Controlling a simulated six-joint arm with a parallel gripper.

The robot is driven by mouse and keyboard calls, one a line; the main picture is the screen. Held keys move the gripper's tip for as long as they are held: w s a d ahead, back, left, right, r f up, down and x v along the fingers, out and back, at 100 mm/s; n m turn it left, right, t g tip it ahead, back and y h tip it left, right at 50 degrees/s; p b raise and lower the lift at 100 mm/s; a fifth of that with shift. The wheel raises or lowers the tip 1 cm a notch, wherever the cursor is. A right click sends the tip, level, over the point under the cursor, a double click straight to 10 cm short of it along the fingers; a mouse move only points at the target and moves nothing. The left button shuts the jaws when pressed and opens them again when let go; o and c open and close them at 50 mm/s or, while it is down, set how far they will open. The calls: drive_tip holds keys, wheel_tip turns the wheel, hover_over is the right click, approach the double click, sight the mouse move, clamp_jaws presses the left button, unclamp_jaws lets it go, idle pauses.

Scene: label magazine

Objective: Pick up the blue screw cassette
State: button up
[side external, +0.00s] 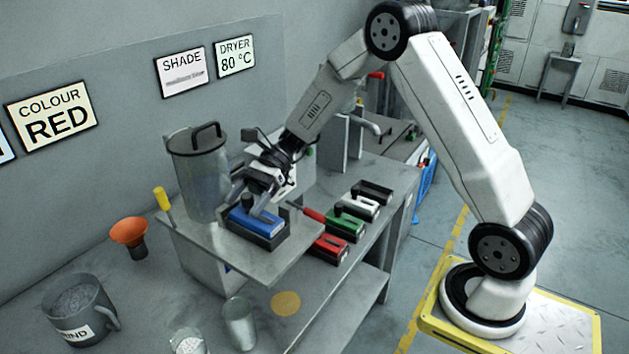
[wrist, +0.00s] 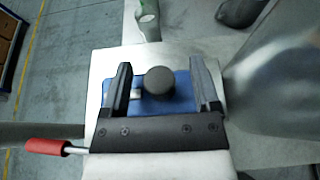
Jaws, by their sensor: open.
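The blue screw cassette (side external: 257,224) sits in a dark holder (side external: 272,242) on the raised grey shelf, near its front edge. My gripper (side external: 252,200) is directly over it, pointing down, with open jaws. In the wrist view the blue cassette (wrist: 150,106) lies beneath and between the two dark fingers of my gripper (wrist: 160,68). A dark round knob (wrist: 160,80) on the cassette stands between the fingers, with gaps on both sides. The fingers and palm hide parts of the cassette. I cannot tell whether the fingers touch it.
Red (side external: 329,248), green (side external: 343,227), white (side external: 359,207) and black (side external: 374,190) cassettes stand in a row at right. A red-handled tool (side external: 313,214) lies beside the shelf. A tall metal canister (side external: 200,175) stands close behind my gripper. A metal cup (side external: 239,325) stands below.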

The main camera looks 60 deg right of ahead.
drive_tip(key=shift+x, duration=0.8)
clamp_jaws()
